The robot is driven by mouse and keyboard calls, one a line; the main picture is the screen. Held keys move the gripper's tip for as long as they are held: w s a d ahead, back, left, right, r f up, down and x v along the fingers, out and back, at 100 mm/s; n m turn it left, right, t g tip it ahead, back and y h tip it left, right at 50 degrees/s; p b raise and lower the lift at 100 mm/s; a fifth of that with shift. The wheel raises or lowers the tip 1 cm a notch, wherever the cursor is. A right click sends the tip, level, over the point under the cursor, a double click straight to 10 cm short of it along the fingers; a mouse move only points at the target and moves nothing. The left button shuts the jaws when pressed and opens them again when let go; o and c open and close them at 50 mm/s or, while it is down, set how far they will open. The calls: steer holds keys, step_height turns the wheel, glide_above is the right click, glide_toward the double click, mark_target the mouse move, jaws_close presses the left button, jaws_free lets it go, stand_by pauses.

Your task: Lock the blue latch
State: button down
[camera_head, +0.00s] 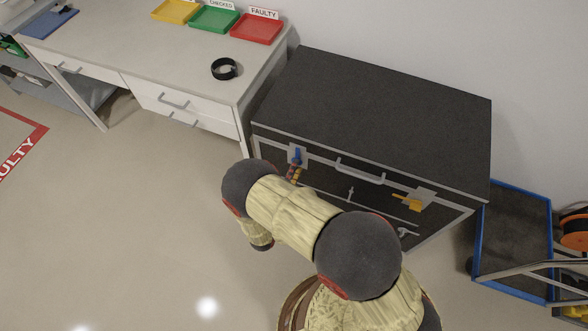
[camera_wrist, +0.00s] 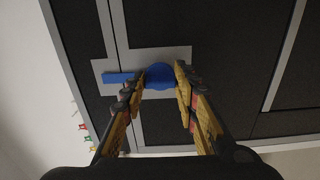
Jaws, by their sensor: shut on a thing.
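The blue latch (camera_head: 297,155) is on a grey plate at the upper left of the black case's front in the head view. In the wrist view the blue latch (camera_wrist: 160,75) has a rounded hub and a flat bar pointing left along the plate, towards the case's pale edge strip. My gripper (camera_head: 293,173) is at the latch. In the wrist view my gripper (camera_wrist: 160,80) has one finger on each side of the hub and is shut on it. The fingertips hide part of the hub's edges.
The black case (camera_head: 380,110) also has a handle (camera_head: 360,171) and a yellow latch (camera_head: 408,202) to the right. A blue-edged cart (camera_head: 512,240) stands right.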

steer(key=shift+f, duration=0.1)
steer(key=c, duration=1.4)
jaws_free()
steer(key=v, duration=1.2)
